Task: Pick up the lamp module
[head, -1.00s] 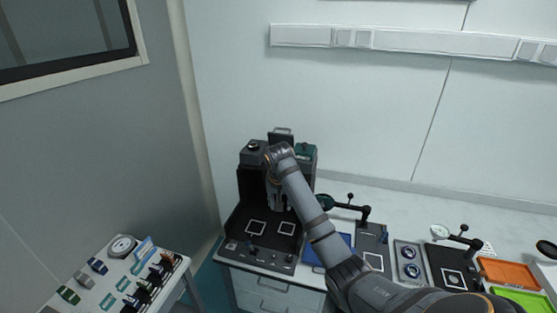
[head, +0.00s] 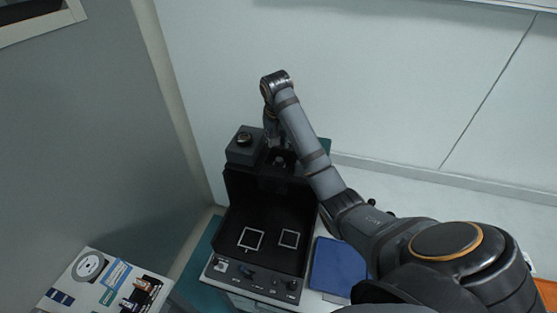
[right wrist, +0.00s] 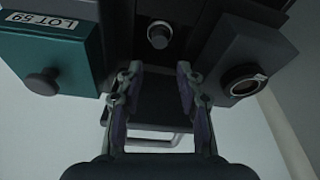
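On top of the black station stand a dark grey box with a round fitting (head: 243,146), a teal part (head: 325,146) and a dark middle part with a round knob (head: 280,161). No label says which is the lamp module. In the right wrist view the teal box reads "LOT 59" (right wrist: 50,52), the middle knob (right wrist: 159,35) is between the boxes, and the dark box (right wrist: 240,70) is at right. My right gripper (head: 272,132) is above the station top. Its fingers (right wrist: 156,75) are apart, with a dark block between them; contact is unclear. My left gripper is out of view.
The station's black bay (head: 262,215) has two white square outlines and a front control panel (head: 255,281). A blue tray (head: 336,266) lies to its right. A side table (head: 75,300) with small parts is at lower left. The wall is close behind.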

